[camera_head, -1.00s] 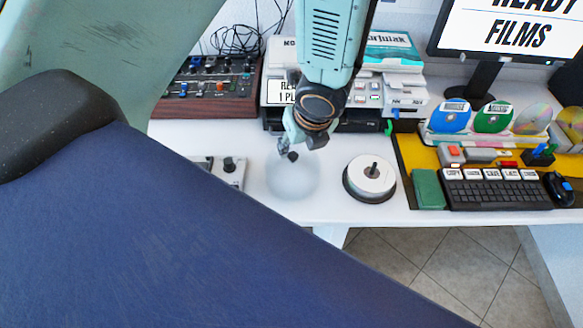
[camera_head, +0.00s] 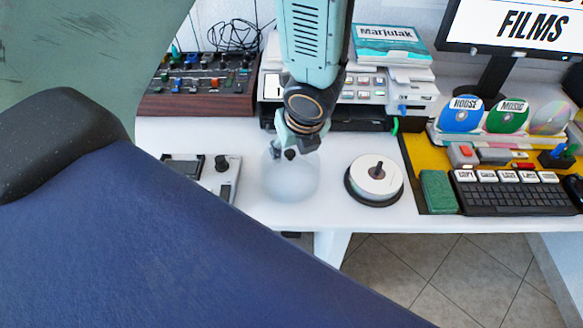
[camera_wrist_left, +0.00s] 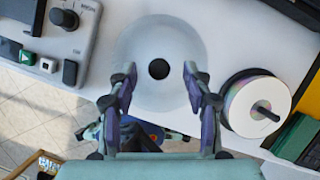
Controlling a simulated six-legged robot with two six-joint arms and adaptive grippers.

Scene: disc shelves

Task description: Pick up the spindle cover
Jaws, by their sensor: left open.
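The spindle cover (camera_head: 290,182) is a clear, frosted dome with a black knob. It stands on the white desk, left of the disc spindle (camera_head: 375,182). In the left wrist view, the cover (camera_wrist_left: 198,45) is a pale translucent round with the dark knob at its middle. My left gripper (camera_head: 290,153) is over the top of the cover. In the left wrist view, its two fingers are apart, one on each side of the knob, with a gap showing on both sides. Whether the tips are level with the knob is hard to tell. My right gripper is not in view.
A control panel (camera_head: 222,176) with knobs lies close left of the cover. Behind stand a mixer (camera_head: 205,103) and a stacked white device (camera_head: 412,95). A green block (camera_head: 437,192) and a keyboard (camera_head: 515,197) are to the right. The desk's front edge is near the cover.

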